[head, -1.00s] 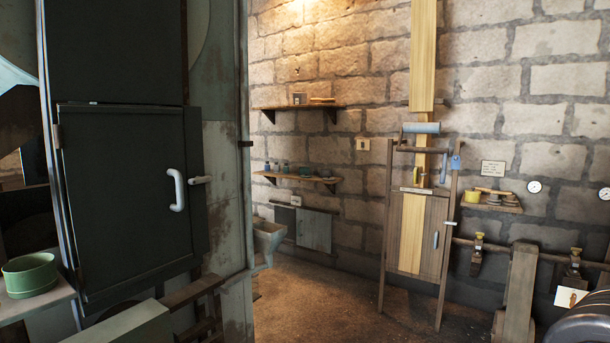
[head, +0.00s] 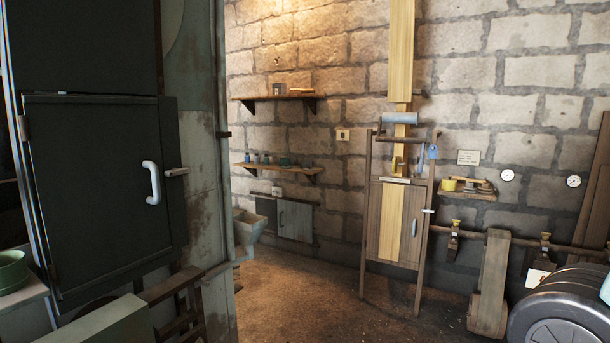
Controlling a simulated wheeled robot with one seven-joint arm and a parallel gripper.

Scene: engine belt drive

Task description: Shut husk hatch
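No label marks a husk hatch, and I cannot tell for certain which door it is. A small grey hatch (head: 296,221) sits low on the stone wall under the shelves, with a dark area along its left side. Whether it is open or shut is too small to tell. A large dark green door (head: 95,185) with a white handle (head: 152,183) is on the near left and looks closed. A wooden panel (head: 390,225) with a small handle stands in a timber frame at the back wall. My gripper is not in view.
A grey hopper (head: 248,232) stands beside the small hatch. A green bowl (head: 12,272) and a grey-green box (head: 110,328) are at the near left. A black ribbed drum (head: 560,305) and a wooden post (head: 489,285) are at the right. The middle floor (head: 300,290) is clear.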

